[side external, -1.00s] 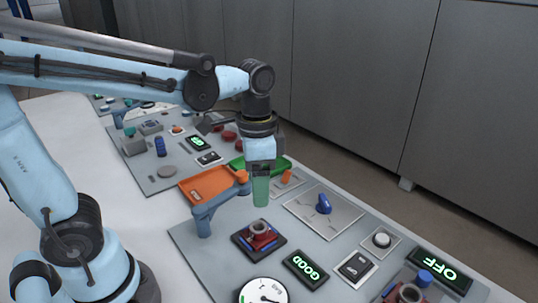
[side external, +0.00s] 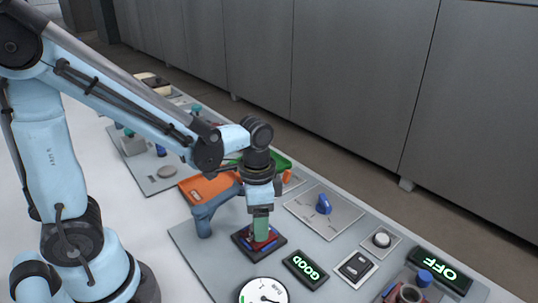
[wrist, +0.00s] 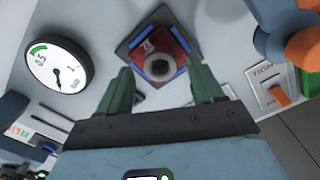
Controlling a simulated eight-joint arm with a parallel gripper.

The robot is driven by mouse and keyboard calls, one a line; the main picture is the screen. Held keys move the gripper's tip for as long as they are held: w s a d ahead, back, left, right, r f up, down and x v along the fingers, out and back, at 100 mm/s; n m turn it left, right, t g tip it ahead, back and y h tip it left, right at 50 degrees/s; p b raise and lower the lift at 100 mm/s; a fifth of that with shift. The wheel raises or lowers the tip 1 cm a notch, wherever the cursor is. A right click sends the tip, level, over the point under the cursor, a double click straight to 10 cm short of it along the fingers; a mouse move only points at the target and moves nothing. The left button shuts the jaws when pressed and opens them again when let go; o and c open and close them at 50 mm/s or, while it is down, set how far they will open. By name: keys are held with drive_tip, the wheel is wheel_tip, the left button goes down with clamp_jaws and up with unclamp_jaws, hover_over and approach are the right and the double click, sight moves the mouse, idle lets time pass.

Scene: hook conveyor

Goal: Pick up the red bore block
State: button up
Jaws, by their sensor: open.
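The red bore block (wrist: 174,42) sits in a dark square fixture (wrist: 132,46) with blue strips along its sides; a grey ring with a dark hole tops the block. My gripper (wrist: 163,78) is open, its two green fingers apart, with the block between and slightly ahead of them in the wrist view. In the side external view my gripper (side external: 261,236) is low over the fixture (side external: 276,246), and its fingers hide most of the block. Whether the fingers touch the block cannot be told.
A round dial gauge (side external: 263,292) and a lit GOOD display (side external: 305,268) are close to the fixture. A blue stand (side external: 203,212) and an orange tray (side external: 208,187) are on its far left side. A blue-knobbed plate (side external: 322,205) lies to the right.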

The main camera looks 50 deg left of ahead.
drive_tip(key=shift+f, duration=0.9)
clamp_jaws()
drive_tip(key=shift+r, duration=0.15)
